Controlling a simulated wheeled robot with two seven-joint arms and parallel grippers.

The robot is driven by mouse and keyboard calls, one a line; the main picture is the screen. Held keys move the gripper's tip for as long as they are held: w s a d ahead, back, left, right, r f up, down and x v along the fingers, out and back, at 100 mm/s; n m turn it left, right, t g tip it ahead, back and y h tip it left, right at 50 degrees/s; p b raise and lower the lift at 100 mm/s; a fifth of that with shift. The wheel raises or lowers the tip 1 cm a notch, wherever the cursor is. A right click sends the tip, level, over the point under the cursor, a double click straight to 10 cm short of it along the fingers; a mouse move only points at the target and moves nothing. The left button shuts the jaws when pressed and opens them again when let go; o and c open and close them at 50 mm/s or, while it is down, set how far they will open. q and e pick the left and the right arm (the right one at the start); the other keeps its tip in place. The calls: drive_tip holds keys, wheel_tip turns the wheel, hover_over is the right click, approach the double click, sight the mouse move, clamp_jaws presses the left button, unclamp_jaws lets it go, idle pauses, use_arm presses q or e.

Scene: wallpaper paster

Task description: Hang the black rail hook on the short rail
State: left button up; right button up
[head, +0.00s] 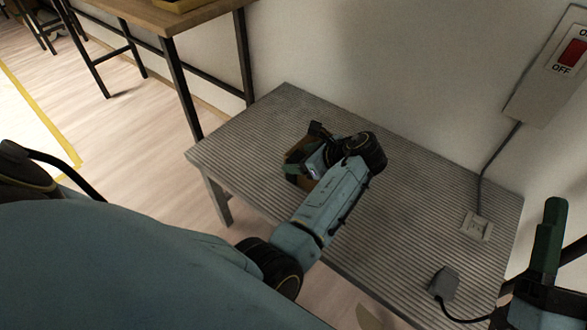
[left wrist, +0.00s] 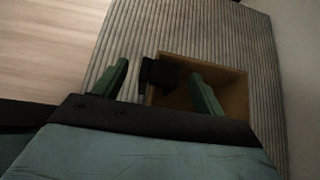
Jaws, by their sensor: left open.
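My left gripper (head: 305,160) is over the grey ribbed table, at a small brown box. In the left wrist view its two green fingers (left wrist: 160,88) are open. A black piece (left wrist: 160,73), probably the black rail hook, lies between the fingers at the left edge of the box. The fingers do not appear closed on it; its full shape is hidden. In the head view that area is mostly covered by my gripper. My right gripper (head: 548,240) shows in part at the right edge, with one green finger pointing up. I do not see the short rail.
The ribbed table (head: 250,130) stands against a white wall. The brown open box (left wrist: 235,88) sits on it. A wall switch (head: 548,70) has a cable running to a socket (head: 477,226). A grey plug (head: 444,281) lies near the front right edge. A wooden table (head: 170,18) stands at back left.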

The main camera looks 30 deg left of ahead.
use_arm(q)
drive_tip(key=shift+a+f+b, duration=0.25)
drive_tip(key=shift+a+b, duration=0.05)
drive_tip(key=shift+a, duration=0.05)
use_arm(e)
drive_tip(key=shift+s+r+t, duration=0.6)
drive_tip(key=shift+r+t, duration=0.1)
drive_tip(key=shift+t, duration=0.2)
use_arm(q)
drive_tip(key=c, duration=1.1)
drive_tip(key=shift+o, duration=0.2)
drive_tip(key=shift+r, duration=0.15)
use_arm(e)
drive_tip(key=shift+w+y, duration=0.1)
drive_tip(key=shift+y, duration=0.3)
